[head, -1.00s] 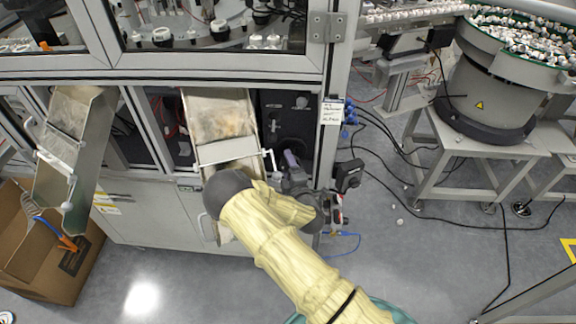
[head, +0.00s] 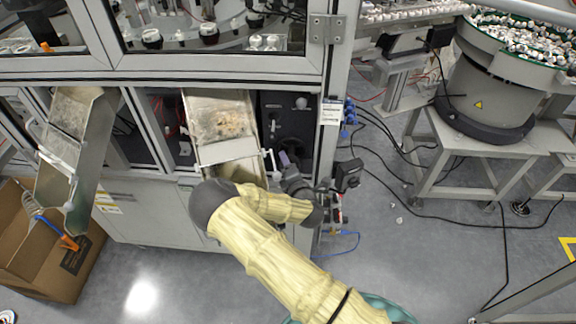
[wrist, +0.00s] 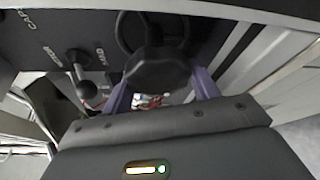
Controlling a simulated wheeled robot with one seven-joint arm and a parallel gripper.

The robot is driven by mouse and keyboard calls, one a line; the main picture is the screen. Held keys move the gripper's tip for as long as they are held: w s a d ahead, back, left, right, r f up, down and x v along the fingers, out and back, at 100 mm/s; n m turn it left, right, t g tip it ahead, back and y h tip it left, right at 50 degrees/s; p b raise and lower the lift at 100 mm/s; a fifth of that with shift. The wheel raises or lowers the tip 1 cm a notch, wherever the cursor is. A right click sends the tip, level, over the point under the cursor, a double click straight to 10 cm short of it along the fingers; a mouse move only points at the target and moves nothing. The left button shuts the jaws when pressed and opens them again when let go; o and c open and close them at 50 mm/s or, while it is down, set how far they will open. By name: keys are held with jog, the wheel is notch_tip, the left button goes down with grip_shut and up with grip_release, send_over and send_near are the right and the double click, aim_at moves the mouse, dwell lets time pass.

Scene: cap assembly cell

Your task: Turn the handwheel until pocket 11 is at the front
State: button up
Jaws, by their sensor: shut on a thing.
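The black handwheel (wrist: 135,32) shows at the top middle of the wrist view, mounted on a dark panel. My gripper (wrist: 160,88) has its two purple fingers on either side of a black rounded knob (wrist: 158,70) in front of the wheel, and it is shut on that part. In the head view my gripper (head: 286,160) is at the dark panel, and most of the wheel is hidden behind it and in shadow. Behind the glass, the rotary table (head: 180,40) carries several black-and-white pocket fixtures (head: 209,34). I cannot read any pocket number.
A metal chute (head: 222,120) stands left of my gripper; a second chute (head: 66,150) hangs farther left over a cardboard box (head: 50,255). A bowl feeder (head: 490,95) stands right. Cables cross the floor.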

jog(key=o, duration=1)
jog(key=p+v, duration=0.2)
jog(key=v, duration=1.5)
jog(key=shift+s+d, duration=0.1)
jog(key=shift+s, duration=0.1)
jog(key=shift+f, duration=0.1)
